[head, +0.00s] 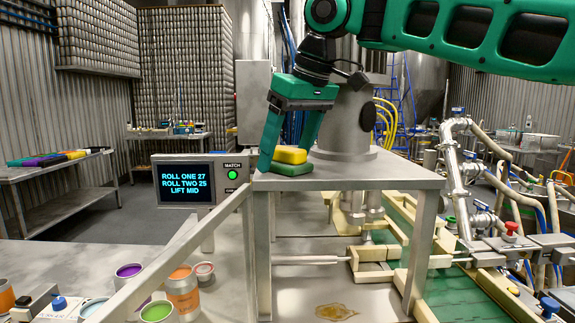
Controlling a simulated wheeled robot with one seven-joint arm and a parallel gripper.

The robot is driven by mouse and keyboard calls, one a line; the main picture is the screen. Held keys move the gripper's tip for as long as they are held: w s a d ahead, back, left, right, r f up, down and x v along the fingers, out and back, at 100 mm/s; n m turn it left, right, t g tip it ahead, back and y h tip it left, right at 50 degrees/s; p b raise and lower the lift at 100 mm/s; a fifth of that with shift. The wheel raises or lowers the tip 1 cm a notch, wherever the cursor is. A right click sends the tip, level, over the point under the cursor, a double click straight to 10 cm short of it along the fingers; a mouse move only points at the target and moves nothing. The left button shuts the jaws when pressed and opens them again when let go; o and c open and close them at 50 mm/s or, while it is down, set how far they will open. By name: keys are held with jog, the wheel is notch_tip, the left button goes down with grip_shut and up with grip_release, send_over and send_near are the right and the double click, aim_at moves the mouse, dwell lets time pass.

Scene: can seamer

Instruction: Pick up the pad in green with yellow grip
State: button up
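The green pad (291,169) with its yellow grip (290,154) lies flat on the raised metal top of the machine, near its back left corner. My green gripper (282,157) points down over it with its fingers spread wide. One finger comes down at the pad's left side, and the other passes behind the yellow grip, where its tip is hidden. I cannot tell whether either finger touches the pad.
A grey machine column (346,122) stands right behind the pad. A display (187,184) reads "ROLL ONE 27, ROLL TWO 25, LIFT MID". Several paint cans, one orange (183,291), stand at lower left. A brown spill (337,312) lies on the lower surface.

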aim_at(282, 147)
jog(key=c, duration=1.2)
jog(key=shift+r, duration=0.15)
jog(key=shift+w+r, duration=0.1)
jog(key=shift+r, duration=1.55)
jog(key=s+a+r, duration=0.3)
jog(key=s+a, duration=0.1)
jog(key=s+a+r, duration=0.4)
jog(key=shift+s+a+r, duration=0.15)
jog(key=shift+r, duration=0.05)
